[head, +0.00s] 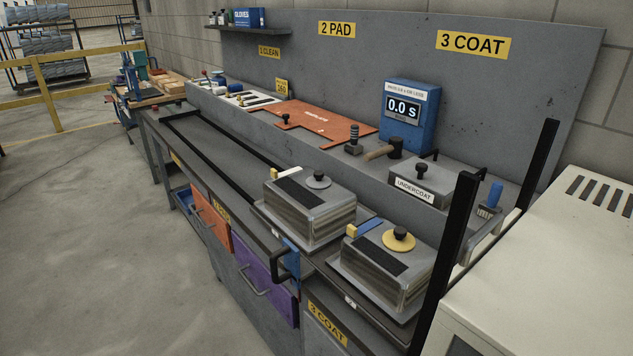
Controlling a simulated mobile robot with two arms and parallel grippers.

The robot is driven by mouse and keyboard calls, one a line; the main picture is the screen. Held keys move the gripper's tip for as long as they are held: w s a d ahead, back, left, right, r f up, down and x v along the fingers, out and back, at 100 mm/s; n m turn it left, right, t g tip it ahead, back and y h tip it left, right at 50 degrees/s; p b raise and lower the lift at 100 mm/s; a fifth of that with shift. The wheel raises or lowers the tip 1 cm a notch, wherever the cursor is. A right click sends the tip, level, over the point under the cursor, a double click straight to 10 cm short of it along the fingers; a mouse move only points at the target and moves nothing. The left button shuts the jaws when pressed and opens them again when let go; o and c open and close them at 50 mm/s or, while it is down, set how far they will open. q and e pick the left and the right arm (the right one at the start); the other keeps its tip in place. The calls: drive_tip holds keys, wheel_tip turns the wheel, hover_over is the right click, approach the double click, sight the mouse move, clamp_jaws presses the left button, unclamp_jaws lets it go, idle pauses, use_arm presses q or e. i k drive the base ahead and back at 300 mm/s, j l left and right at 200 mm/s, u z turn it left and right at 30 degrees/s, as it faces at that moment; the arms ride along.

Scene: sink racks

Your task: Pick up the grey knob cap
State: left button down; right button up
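The grey knob cap (319,182) is a round grey disc with a small dark knob. It sits on top of the left grey metal box (310,220), towards its right side. A similar yellow cap (398,242) with a dark knob sits on the right metal box (385,285). Neither of my grippers shows in the head view. Nothing covers the grey cap.
A dark strip and a yellow-white block (286,173) lie beside the grey cap. Behind stand a grey undercoat box (420,184), a hammer (383,151) and a blue timer (408,112). Black posts (452,225) rise at right. The left worktop (205,143) is mostly clear.

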sight(318, 181)
drive_tip(key=i+j+z, duration=0.1)
drive_tip(key=j, duration=0.3)
drive_tip(key=i+j+z, duration=0.1)
drive_tip(key=i+j, duration=0.15)
drive_tip(key=j, duration=0.15)
drive_tip(key=i+j, duration=0.2)
drive_tip(key=j, duration=0.2)
drive_tip(key=l+z, duration=0.05)
